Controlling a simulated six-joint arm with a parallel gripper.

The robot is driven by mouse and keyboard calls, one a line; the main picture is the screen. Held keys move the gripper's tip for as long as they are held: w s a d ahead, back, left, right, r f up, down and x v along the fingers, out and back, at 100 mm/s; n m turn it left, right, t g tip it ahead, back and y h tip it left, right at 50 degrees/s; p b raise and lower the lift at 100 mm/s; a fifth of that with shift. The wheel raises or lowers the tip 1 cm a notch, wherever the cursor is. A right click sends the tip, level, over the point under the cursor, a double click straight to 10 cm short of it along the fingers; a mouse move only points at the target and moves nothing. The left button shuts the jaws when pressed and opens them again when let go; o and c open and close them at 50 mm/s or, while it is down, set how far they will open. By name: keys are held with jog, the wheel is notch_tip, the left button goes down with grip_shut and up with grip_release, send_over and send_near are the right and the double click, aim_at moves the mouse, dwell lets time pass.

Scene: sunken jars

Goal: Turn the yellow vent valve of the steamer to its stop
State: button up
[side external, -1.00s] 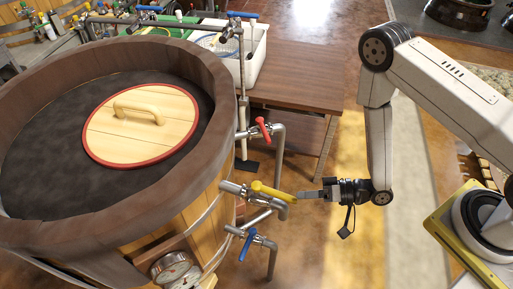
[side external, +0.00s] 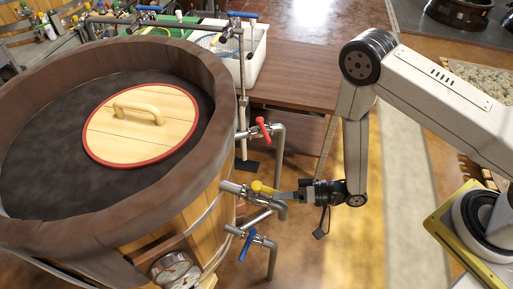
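The yellow vent valve (side external: 262,187) sits on a short metal pipe on the right side of the wooden steamer (side external: 190,215). Its handle points right and slightly toward the viewer. My gripper (side external: 284,196) comes in from the right, level with the handle, and its fingers overlap the handle's outer end. That end is hidden behind or between the fingers. The gap between the fingers is too small to make out, so I cannot tell whether they grip the handle.
A red-handled valve (side external: 264,128) is above and a blue-handled valve (side external: 247,243) below the yellow one, with bent metal pipes (side external: 279,150) close by. A pressure gauge (side external: 175,269) is at lower left. A wooden table (side external: 295,85) with a white bin (side external: 252,55) stands behind.

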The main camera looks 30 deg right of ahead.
grip_shut()
dwell(1.3)
